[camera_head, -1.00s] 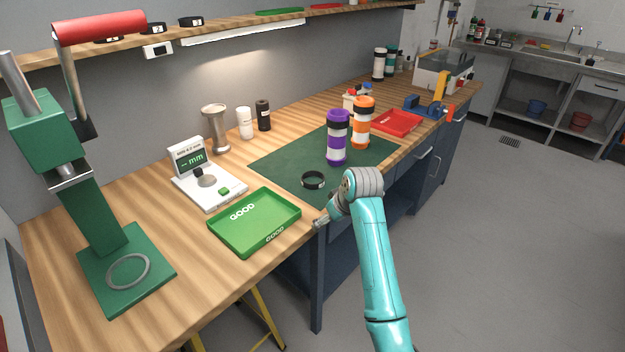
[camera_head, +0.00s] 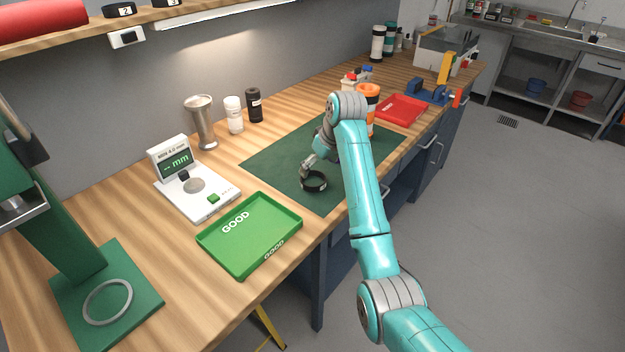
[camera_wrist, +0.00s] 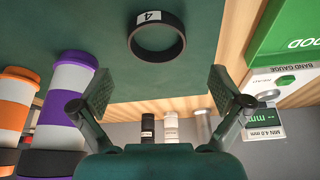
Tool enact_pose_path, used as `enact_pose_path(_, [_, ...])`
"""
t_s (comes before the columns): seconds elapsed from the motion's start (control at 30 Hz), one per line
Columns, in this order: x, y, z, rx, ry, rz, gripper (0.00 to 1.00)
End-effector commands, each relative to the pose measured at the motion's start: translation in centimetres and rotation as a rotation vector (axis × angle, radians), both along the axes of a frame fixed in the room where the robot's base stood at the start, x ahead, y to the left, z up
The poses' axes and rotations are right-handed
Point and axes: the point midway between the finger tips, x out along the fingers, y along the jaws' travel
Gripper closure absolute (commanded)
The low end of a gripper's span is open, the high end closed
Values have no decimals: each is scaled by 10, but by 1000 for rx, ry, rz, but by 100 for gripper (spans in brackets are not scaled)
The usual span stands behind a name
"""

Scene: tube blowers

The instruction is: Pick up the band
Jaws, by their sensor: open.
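The band is a black ring (camera_head: 313,181) lying flat on the dark green mat (camera_head: 275,159), beside the green GOOD tray. In the wrist view the band (camera_wrist: 156,37) carries a white label with a "4" and sits ahead of the fingertips, centred between them. My gripper (camera_head: 306,172) is just above and beside the band in the head view. Its two fingers (camera_wrist: 160,92) are spread apart in the wrist view, with nothing between them. My arm hides most of the purple and white tube (camera_wrist: 67,100), which shows in the wrist view.
An orange and white tube (camera_head: 371,92) and a red tray (camera_head: 424,109) are to the right. Metal, white and black cylinders stand behind.

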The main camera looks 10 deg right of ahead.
Motion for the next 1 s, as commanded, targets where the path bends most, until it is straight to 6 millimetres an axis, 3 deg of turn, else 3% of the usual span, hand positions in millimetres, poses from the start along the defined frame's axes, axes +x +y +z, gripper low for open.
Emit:
enact_pose_path(0.27, [7, 3, -19, 0, -1, 1, 0])
enact_pose_path(0.6, [23, 6, -58, 0, 0, 0, 0])
enact_pose_path(0.9, [25, 7, -63, 0, -2, 0, 0])
enact_pose_path(0.93, [25, 7, -63, 0, -2, 0, 3])
enact_pose_path(1.0, [25, 7, -63, 0, -2, 0, 20])
